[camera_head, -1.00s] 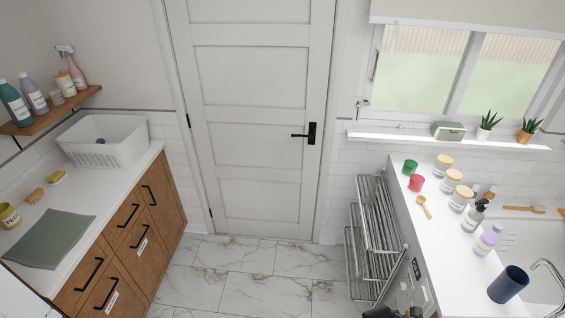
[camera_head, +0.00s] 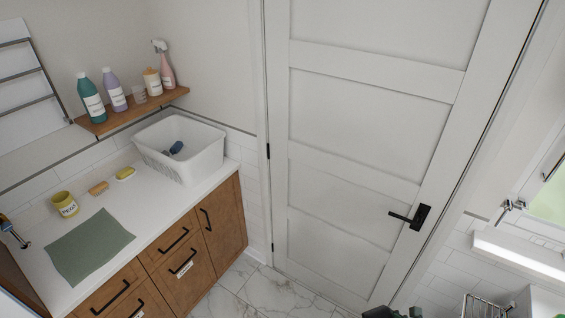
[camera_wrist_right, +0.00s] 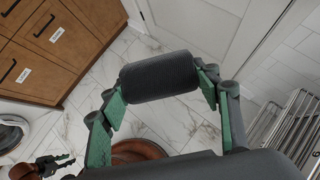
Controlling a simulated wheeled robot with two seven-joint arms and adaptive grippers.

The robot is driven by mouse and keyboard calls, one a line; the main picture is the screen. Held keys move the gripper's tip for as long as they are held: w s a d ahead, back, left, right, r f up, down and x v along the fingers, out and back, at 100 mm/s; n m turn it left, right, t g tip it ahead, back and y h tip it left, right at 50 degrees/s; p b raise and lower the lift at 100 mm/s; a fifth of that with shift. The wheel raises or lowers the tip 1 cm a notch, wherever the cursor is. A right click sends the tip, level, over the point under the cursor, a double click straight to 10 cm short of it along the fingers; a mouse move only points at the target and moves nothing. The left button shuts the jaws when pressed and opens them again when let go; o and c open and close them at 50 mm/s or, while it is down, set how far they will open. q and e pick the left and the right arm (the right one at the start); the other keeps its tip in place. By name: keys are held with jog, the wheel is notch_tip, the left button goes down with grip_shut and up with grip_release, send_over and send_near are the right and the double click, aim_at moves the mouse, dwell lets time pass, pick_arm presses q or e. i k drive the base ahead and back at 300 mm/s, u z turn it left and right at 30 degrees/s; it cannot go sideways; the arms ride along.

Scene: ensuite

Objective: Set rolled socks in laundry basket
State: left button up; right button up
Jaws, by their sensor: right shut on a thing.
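A dark grey rolled pair of socks (camera_wrist_right: 160,83) is held between the green fingers of my right gripper (camera_wrist_right: 162,90), above the floor. In the head view only a dark and green bit of this gripper shows at the bottom edge. The white laundry basket (camera_head: 200,160) stands upright at the far end of the left counter, beyond my right gripper. A dark blue roll (camera_head: 177,147) lies inside it. My left gripper (camera_wrist_right: 52,163) shows small at the lower left of the right wrist view; its opening is unclear.
The left counter (camera_head: 150,213) also holds a green cloth (camera_head: 90,246), a yellow cup (camera_head: 66,204), a brown bar (camera_head: 99,188) and a yellow one (camera_head: 125,173). A wooden shelf (camera_head: 130,113) with bottles hangs behind. A closed door (camera_head: 360,150) stands to the right; a metal rack (camera_wrist_right: 290,130) is right.

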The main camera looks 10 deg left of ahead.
aim_at(181, 161)
jog(key=u, duration=0.9)
jog(key=i, duration=0.95)
jog(key=u, duration=1.1)
jog(key=i, duration=0.35)
jog(key=u, duration=0.1)
